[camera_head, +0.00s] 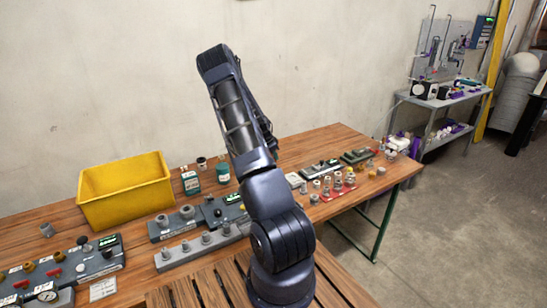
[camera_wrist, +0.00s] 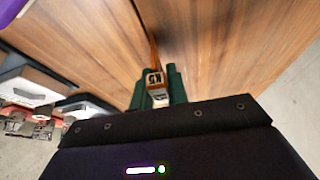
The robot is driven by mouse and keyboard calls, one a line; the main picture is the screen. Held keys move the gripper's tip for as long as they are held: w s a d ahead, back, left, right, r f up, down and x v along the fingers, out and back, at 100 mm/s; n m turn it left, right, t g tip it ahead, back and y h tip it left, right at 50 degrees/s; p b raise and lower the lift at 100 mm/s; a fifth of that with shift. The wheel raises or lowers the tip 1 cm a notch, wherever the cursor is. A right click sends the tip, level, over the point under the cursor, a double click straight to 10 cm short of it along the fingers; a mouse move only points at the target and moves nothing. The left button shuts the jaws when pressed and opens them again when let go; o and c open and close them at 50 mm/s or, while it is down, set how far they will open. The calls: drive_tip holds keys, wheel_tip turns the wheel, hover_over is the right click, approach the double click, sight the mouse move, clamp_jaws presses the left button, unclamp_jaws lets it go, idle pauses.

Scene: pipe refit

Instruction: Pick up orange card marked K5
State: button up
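An orange card marked K5 (camera_wrist: 155,77) shows in the middle of the wrist view, with its white label facing the camera and the letters upside down. A thin orange strip rises above the label against the wood. Dark green parts stand close on both sides of the card. I cannot tell whether they are my fingers or a holder. My gripper's dark body fills the bottom of the wrist view. Whether the fingers touch the card is unclear. In the head view my gripper is hidden behind my arm, and I cannot make out the card.
The wooden table (camera_head: 310,146) holds a yellow bin (camera_head: 125,190), green-labelled bottles (camera_head: 190,183), grey fixture blocks (camera_head: 205,243) and a red rack of fittings (camera_head: 334,192). A metal shelf unit (camera_head: 440,101) stands at the back right.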

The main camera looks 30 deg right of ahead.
clamp_jaws()
